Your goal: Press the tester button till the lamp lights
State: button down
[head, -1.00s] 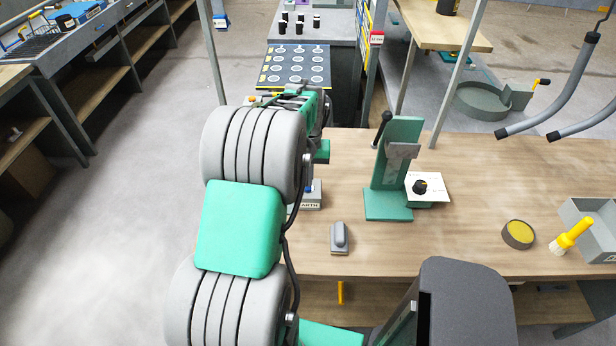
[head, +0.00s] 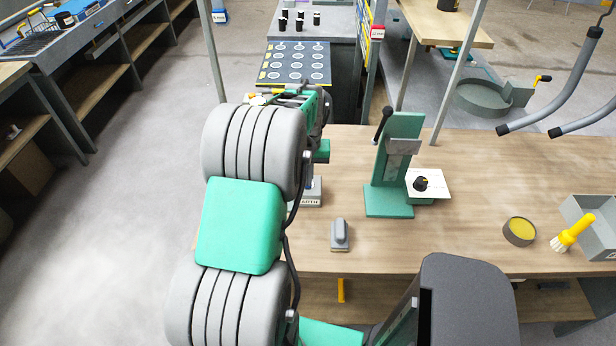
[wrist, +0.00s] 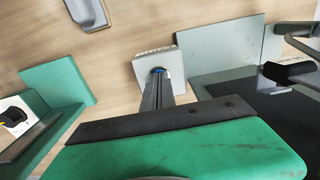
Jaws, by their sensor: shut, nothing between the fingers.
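The tester is a small pale grey box (wrist: 150,52) with a dark-lettered label on one side. It also shows in the head view (head: 312,196), partly behind my arm, where its label reads "EARTH" with the first letter partly covered. My gripper (wrist: 158,73) is shut and empty, its dark narrow fingers pointing down at the top of the box. A small blue part shows right at the fingertips. The fingers hide most of the button area, and I cannot tell whether they touch it. I make out no lit lamp.
A green stand (head: 398,165) with a black-tipped lever and white card (head: 428,184) is to the right. A grey block (head: 340,234) lies nearer the front. A yellow-filled dish (head: 519,231) and yellow brush (head: 572,234) are at far right. The wooden bench (head: 450,245) between is clear.

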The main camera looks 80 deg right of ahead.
jog(key=shift+r+p, duration=1.7)
jog(key=shift+r, duration=1)
